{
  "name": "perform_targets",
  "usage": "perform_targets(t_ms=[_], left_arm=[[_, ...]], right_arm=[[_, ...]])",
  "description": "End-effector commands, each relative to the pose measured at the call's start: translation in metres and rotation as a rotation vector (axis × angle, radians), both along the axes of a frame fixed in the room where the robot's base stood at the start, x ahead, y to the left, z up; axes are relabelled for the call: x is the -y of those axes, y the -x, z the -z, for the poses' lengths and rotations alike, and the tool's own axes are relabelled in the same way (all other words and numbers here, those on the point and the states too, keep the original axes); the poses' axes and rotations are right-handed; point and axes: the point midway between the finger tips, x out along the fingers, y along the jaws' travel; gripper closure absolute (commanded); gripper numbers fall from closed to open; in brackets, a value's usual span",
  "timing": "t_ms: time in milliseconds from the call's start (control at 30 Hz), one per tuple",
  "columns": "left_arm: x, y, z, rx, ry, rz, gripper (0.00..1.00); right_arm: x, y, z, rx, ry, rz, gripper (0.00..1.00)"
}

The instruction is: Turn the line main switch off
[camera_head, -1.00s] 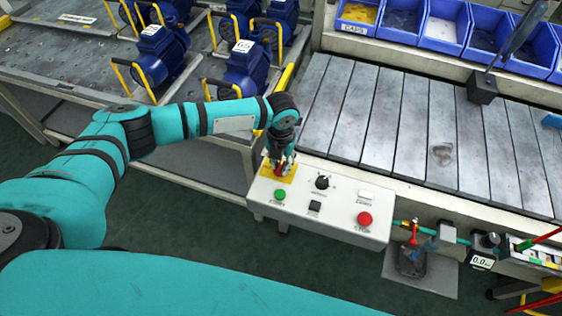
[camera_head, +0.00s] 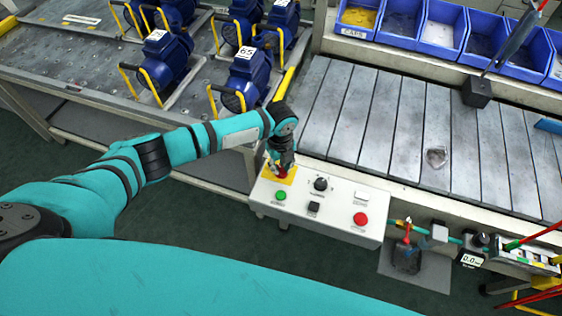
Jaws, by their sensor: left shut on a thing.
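The line main switch (camera_head: 282,175) is a red knob on a yellow plate at the upper left of a white control box. My left gripper (camera_head: 281,170) reaches down onto it from above and is shut on the knob. The gripper and arm hide most of the knob, so its angle cannot be told. My right gripper is not in view.
A slatted conveyor (camera_head: 400,130) lies behind the box. Blue bins (camera_head: 400,22) line its far side. Blue pumps with yellow handles (camera_head: 165,65) stand on the table at the upper left. A valve with a red handle (camera_head: 408,228) is right of the box.

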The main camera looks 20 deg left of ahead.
Motion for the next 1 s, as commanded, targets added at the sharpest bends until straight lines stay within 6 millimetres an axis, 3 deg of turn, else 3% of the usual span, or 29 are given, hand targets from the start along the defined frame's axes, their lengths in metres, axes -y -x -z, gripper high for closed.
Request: perform_targets(t_ms=[500, 1000], left_arm=[[-0.001, 0.0, -0.004, 0.004, -0.001, -0.47, 1.0], [-0.003, 0.0, -0.003, 0.006, -0.001, -0.706, 1.0]], right_arm=[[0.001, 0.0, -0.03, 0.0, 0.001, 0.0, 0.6], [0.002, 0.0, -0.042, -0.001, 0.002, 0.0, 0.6]])
